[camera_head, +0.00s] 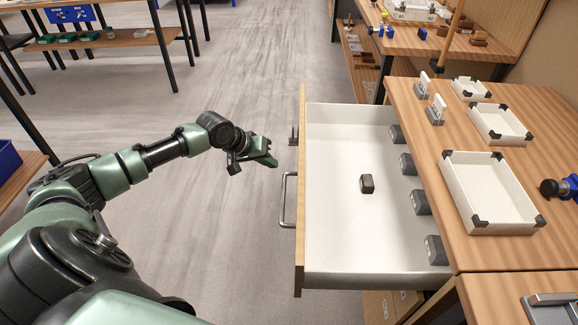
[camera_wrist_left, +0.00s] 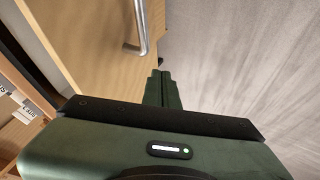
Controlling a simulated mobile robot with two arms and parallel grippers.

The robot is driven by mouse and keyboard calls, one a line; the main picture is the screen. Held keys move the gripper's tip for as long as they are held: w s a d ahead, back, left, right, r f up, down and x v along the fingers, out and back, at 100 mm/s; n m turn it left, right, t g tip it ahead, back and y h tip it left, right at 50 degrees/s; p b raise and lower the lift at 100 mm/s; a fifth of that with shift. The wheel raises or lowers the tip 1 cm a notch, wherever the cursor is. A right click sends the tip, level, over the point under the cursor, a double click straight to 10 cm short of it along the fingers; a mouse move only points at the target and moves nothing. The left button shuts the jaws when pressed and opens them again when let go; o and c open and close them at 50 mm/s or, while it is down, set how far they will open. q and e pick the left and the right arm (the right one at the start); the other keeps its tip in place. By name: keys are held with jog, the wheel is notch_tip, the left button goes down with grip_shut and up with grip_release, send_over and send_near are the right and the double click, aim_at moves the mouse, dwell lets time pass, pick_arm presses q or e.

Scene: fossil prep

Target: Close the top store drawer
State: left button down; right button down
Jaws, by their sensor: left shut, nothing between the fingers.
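The top store drawer (camera_head: 345,240) stands pulled out from the wooden cabinet in the head view. Its wooden front (camera_head: 300,200) faces left and carries a metal bar handle (camera_head: 286,200). The white interior holds a small dark block (camera_head: 366,184) and several grey blocks along the cabinet side. My left gripper (camera_head: 272,160) is shut and empty, just left of the drawer front and beyond the handle in the picture. In the left wrist view the shut fingers (camera_wrist_left: 160,85) are beside the drawer front, with the handle (camera_wrist_left: 139,30) above left. Contact cannot be told. My right gripper is not in view.
White trays with dark corners (camera_head: 490,195) stand on the cabinet top (camera_head: 420,110), beside a blue and black tool (camera_head: 560,187). Another workbench (camera_head: 440,40) is behind. The grey floor (camera_head: 230,80) left of the drawer is clear.

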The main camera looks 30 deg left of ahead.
pick_arm(q)
jog(key=w+d+f, duration=0.2)
jog(key=w+d, duration=0.2)
jog(key=shift+f+p, duration=0.4)
jog(key=shift+d, duration=0.1)
